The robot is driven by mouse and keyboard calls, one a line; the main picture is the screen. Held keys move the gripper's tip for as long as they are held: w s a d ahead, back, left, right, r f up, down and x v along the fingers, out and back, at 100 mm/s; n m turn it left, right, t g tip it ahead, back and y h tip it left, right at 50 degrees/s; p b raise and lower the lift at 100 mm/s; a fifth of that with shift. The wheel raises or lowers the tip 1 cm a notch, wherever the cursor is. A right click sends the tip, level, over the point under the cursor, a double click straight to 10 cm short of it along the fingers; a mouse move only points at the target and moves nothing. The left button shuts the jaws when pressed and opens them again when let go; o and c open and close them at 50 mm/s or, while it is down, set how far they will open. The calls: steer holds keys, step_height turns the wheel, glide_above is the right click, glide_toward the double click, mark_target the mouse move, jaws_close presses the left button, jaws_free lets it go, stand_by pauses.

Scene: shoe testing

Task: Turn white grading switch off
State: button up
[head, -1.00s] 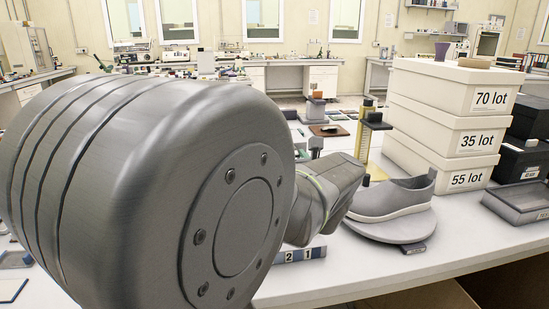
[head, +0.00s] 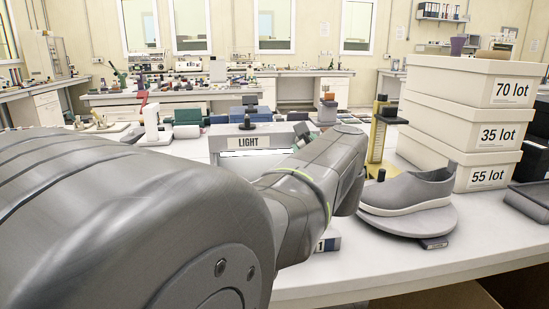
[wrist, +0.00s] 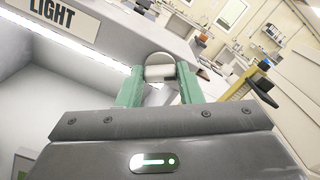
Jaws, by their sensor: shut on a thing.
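The grading light box (head: 270,142) with its LIGHT label (head: 248,142) stands on the bench behind my arm. A bright strip glows under its front panel in the wrist view (wrist: 95,52). My gripper (wrist: 159,80) has its green fingers at the right end of the box, on either side of a pale rounded knob (wrist: 160,71), which looks like the white grading switch. The fingers are shut on it. In the head view my wrist hides most of the gripper and the knob. A black switch or lever (head: 247,122) stands on top of the box.
A grey shoe (head: 408,188) rests on a round plate (head: 425,222) to the right of my arm. A yellow upright gauge (head: 378,135) stands behind it. Stacked white lot boxes (head: 455,110) stand at the right. The front bench strip (head: 330,285) is mostly clear.

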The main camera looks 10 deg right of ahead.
steer(key=n+b, duration=0.6)
steer(key=shift+a+f, duration=0.1)
steer(key=shift+f, duration=0.3)
steer(key=n+b, duration=0.4)
steer(key=shift+r+n, duration=0.1)
steer(key=shift+n, duration=0.2)
steer(key=shift+r+n+b, duration=0.1)
steer(key=shift+n+b, duration=0.2)
steer(key=o, duration=1)
steer(key=shift+s, duration=0.1)
